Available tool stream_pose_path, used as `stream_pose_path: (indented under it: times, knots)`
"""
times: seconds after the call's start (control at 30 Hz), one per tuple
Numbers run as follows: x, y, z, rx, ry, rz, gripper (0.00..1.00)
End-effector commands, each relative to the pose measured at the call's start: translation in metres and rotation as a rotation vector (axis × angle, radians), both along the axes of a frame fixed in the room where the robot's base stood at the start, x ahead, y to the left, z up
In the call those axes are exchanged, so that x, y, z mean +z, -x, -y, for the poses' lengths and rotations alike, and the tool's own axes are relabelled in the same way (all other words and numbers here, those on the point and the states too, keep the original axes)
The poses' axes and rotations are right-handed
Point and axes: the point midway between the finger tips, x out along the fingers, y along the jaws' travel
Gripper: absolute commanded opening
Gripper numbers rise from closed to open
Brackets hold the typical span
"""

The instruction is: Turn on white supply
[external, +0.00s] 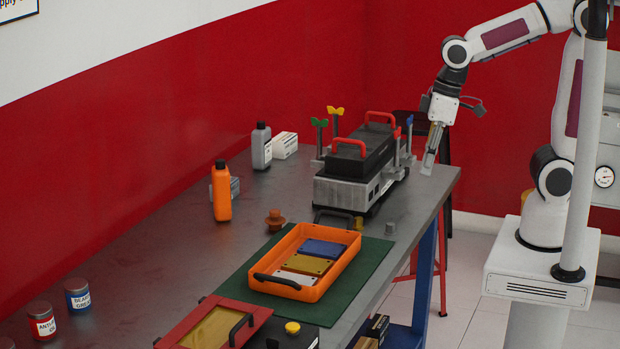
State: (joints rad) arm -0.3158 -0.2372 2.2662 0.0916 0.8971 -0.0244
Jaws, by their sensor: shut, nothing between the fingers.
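The engine trainer (345,190) is a grey metal block with a black top and two red handles, standing on the far part of the workbench. Valve-like posts with a green knob (319,123), a yellow knob (335,111) and a blue knob (409,120) rise around it. I cannot make out a white supply knob; one may be hidden behind the trainer or my arm. My gripper (428,168) points down at the right of the trainer, near the bench's far right edge. It is shut and empty, apart from the trainer as far as I can see.
An orange tray (345,266) with coloured plates lies on a green mat (372,262). An orange bottle (221,192), a grey bottle (261,147) and a white box (285,145) stand behind. Tins and a red-framed box are nearer. The bench's left middle is mostly clear.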

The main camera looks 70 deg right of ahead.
Motion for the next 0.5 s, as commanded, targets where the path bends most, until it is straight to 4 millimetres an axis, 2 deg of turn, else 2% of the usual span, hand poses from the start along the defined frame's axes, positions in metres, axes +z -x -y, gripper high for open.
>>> stream_pose_path:
  times: [0.5]
  knots:
    - [-0.016, -0.041, -0.08, 0.148, -0.046, -0.064, 0.0]
